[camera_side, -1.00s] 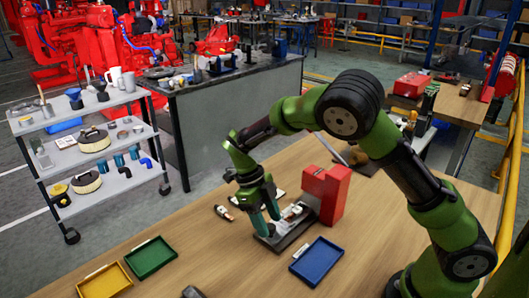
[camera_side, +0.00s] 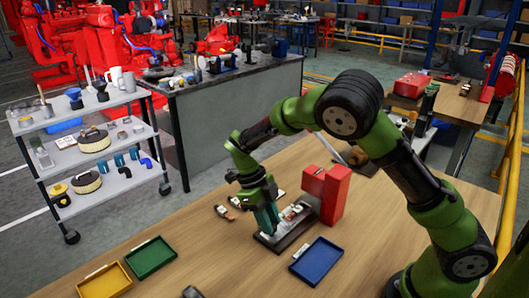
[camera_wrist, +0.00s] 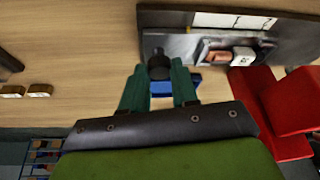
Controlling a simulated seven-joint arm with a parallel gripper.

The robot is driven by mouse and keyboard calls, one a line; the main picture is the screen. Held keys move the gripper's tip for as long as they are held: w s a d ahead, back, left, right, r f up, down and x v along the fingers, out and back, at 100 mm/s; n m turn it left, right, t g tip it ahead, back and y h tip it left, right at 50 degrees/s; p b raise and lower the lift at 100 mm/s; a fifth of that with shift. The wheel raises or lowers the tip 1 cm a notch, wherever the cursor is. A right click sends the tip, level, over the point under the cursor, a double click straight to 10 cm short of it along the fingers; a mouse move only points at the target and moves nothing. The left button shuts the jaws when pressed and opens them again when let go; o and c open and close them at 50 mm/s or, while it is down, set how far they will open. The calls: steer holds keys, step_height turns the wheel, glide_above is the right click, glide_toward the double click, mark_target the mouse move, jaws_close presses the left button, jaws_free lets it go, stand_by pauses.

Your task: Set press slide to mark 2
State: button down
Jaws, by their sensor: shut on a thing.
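The press slide fixture (camera_side: 285,239) is a dark, low base with a pale metallic top and white label plates on the wooden table. It also shows in the wrist view (camera_wrist: 180,47), where a row of white plates runs along one edge; their marks are too small to read. My gripper (camera_side: 268,228) is down at the fixture's left end. In the wrist view, my green fingers (camera_wrist: 159,78) are closed around a dark round-topped knob (camera_wrist: 159,62) at the fixture's edge. The fingers hide the knob in the side view.
A red block (camera_side: 326,192) stands close behind the fixture's right side. A blue tray (camera_side: 318,262) lies in front, with green (camera_side: 151,258) and yellow (camera_side: 105,282) trays at front left. Small parts (camera_side: 224,212) lie left of my gripper. Bare table lies between.

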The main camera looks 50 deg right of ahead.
mark_target(298, 210)
steer(key=d, duration=1)
steer(key=shift+d, duration=0.15)
steer(key=c, duration=0.8)
jaws_free()
steer(key=shift+c, duration=0.2)
steer(key=shift+w+r, duration=0.1)
steer(key=shift+r, duration=0.05)
steer(key=v, duration=1.6)
steer(key=shift+w+r, duration=0.2)
